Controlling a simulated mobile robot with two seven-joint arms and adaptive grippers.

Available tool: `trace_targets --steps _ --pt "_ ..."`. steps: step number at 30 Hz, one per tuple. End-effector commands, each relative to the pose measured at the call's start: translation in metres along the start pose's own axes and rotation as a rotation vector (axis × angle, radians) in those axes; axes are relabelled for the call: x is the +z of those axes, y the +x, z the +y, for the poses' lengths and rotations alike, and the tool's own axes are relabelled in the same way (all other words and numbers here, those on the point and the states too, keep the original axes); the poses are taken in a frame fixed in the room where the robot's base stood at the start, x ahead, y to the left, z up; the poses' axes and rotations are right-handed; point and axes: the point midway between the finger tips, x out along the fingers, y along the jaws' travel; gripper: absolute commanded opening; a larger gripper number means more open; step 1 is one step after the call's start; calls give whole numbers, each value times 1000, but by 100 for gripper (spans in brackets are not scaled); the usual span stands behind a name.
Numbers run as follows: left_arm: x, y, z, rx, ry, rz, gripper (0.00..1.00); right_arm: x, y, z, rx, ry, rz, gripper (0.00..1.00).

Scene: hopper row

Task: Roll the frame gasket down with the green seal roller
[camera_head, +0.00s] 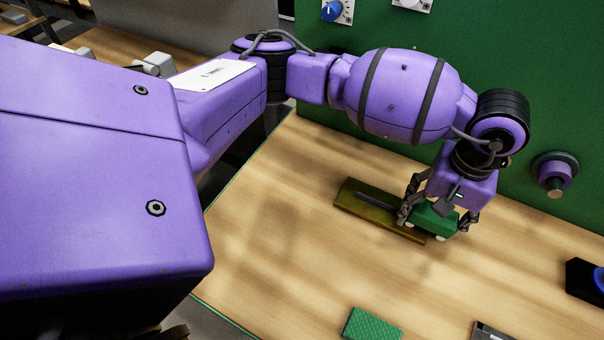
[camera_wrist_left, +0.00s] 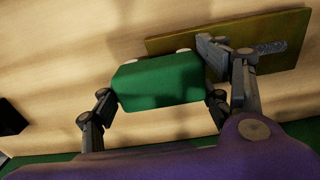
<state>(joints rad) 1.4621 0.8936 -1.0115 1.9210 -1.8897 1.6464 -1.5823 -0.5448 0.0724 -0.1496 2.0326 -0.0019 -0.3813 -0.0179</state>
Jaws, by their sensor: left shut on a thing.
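The green seal roller (camera_head: 432,218) is a green block with pale wheels at its lower edge. My left gripper (camera_head: 434,212) is shut on it, one finger on each side. The roller also shows between the fingers in the left wrist view (camera_wrist_left: 160,82). An olive-yellow plate (camera_head: 348,205) lies flat on the table, with a dark grey strip (camera_head: 372,198), seemingly the gasket, along its middle. The roller is at the plate's right end and hides part of it. I cannot tell whether its wheels touch the strip. In the wrist view the strip (camera_wrist_left: 270,47) shows beyond the right finger.
A green textured pad (camera_head: 372,325) lies at the table's front. A grey-edged item (camera_head: 490,332) is cut off beside it. A black box with a blue top (camera_head: 583,277) stands at the right. A green panel (camera_head: 560,90) with knobs rises behind.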

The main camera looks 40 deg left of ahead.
Motion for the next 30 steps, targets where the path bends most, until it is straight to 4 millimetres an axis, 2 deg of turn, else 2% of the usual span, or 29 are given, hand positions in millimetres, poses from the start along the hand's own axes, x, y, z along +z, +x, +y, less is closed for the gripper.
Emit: trace_targets --steps 12,26,30 --pt "1 1 -40 -4 -2 -3 38 -1 0 0 0 0 1 40" --pt "1 0 -47 -3 -2 -3 38 -1 0 0 0 0 1 40" --pt "0 0 -59 -3 -4 -2 38 0 0 0 0 0 0 40"
